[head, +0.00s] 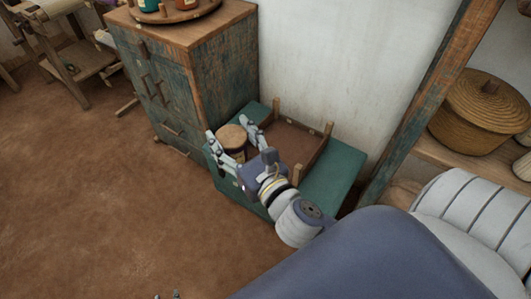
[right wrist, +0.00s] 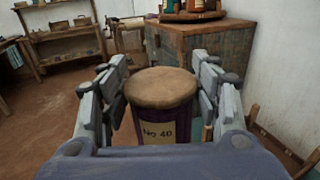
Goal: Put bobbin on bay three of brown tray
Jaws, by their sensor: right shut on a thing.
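The bobbin (head: 231,134) has a round tan wooden top and a dark purple body. Its pale label reads "No 40" in the right wrist view (right wrist: 160,120). My right gripper (head: 229,127) is shut on the bobbin, with one finger on each side, and holds it upright. The brown tray (head: 297,139) lies on a green chest, just right of the bobbin in the head view. It has a brown floor and wooden edges with upright corner posts. My arm and gripper hide its near-left part, and I cannot make out its bays. Only small tips of my left gripper (head: 167,295) show at the bottom edge.
The green chest (head: 335,168) stands against the white wall. A worn wooden cabinet (head: 190,85) with a round tray on top stands close behind left. A shelf with a lidded basket (head: 482,108) is at the right. The earthen floor at left is clear.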

